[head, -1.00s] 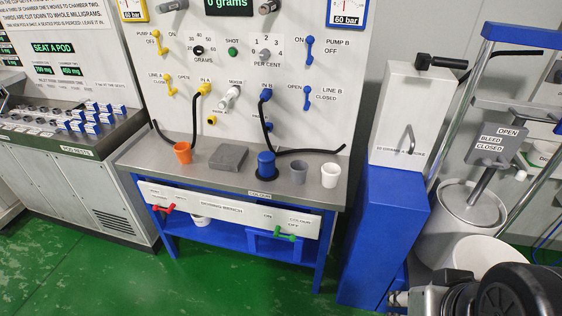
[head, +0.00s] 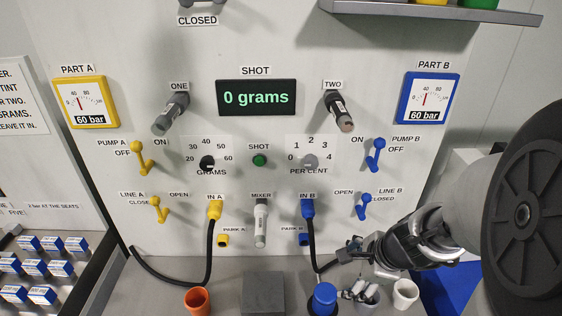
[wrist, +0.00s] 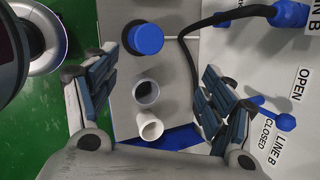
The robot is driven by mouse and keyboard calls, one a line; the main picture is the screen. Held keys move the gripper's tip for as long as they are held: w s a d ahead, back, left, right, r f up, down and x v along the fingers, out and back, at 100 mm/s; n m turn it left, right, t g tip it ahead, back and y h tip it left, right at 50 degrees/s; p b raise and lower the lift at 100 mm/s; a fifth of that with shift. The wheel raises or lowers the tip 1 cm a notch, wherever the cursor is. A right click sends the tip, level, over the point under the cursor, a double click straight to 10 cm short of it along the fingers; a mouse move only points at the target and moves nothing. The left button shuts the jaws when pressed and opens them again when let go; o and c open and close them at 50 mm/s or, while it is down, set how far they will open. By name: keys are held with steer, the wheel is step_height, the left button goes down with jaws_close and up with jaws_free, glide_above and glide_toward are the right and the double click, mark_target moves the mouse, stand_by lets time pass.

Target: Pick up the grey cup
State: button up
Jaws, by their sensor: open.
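The grey cup (wrist: 147,91) stands upright on the grey bench top, between the blue capped cylinder (wrist: 145,38) and the white cup (wrist: 150,125). In the wrist view it lies between the two spread fingers of my gripper (wrist: 157,78), with clear space on both sides. In the head view my gripper (head: 360,289) is over the bench at the grey cup's place, and its fingers cover much of that cup. My gripper is open and holds nothing. How high the fingertips are above the cup is hard to tell.
An orange cup (head: 198,301) and a grey block (head: 263,292) stand further left on the bench. A black hose (head: 311,245) hangs from the blue IN B fitting close to the fingers. The panel with valves and levers rises behind the bench. The white cup is close beside the grey one.

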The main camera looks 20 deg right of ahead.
steer(key=s+d+f+m+p, duration=0.1)
steer(key=s+d+f+m, duration=0.1)
steer(key=d+m, duration=0.35)
steer(key=s+d+f+m+p, duration=0.2)
steer(key=s+d+f+m, duration=0.1)
steer(key=d+m, duration=0.25)
steer(key=m+b, duration=0.1)
steer(key=b, duration=0.7)
glide_above(372, 308)
steer(key=shift+h, duration=0.4)
steer(key=f, duration=1.1)
steer(key=shift+w+d, duration=0.25)
steer(key=shift+d, duration=0.05)
steer(key=shift+b+x, duration=1.4)
steer(key=shift+x, duration=1.6)
steer(key=shift+w+r, duration=0.15)
steer(key=shift+r, duration=0.05)
steer(key=c, duration=1.2)
steer(key=shift+o, duration=0.2)
steer(key=shift+r, duration=0.1)
